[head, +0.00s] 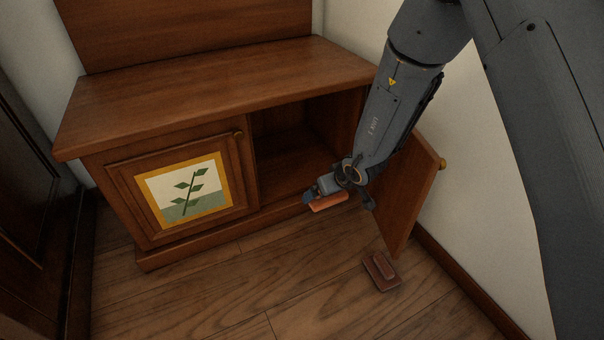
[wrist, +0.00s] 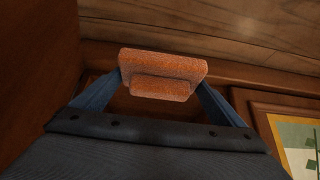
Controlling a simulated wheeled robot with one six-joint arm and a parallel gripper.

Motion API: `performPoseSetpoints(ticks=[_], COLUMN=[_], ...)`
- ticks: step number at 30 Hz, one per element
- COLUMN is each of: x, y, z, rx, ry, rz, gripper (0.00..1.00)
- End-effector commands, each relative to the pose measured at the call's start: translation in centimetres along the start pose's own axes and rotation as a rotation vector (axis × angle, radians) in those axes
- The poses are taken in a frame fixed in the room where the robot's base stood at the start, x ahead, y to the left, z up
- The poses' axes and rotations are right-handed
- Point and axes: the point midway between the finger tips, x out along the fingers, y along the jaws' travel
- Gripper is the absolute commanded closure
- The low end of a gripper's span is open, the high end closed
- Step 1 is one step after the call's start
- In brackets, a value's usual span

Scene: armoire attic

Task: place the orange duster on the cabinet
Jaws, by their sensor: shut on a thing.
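The orange duster (head: 329,203) is a small block with a raised grip. It shows close up in the wrist view (wrist: 164,65), held between the two blue fingers of my gripper (wrist: 163,88). In the head view my gripper (head: 312,197) is shut on it, in front of the open right side of the wooden cabinet (head: 222,83). The duster is below the cabinet's top and appears off the floor. The cabinet's top is bare.
The right cabinet door (head: 411,200) stands open beside my arm. The left door (head: 160,185), with a plant picture, is shut. A brown-red duster-like block (head: 381,270) lies on the floor near the open door. A wall rises at the right.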

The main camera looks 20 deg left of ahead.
Motion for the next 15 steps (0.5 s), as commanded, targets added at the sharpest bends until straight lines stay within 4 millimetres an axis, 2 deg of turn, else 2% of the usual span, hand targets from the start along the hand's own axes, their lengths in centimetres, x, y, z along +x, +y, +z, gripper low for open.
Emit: performPoseSetpoints(ticks=[8, 15], x=[0.4, 3.1], y=[0.0, 0.2], z=[-0.7, -4.8], rx=[-0.002, -0.001], ry=[0.001, 0.001], rz=[-0.001, 0.001], gripper=[0.28, 0.28])
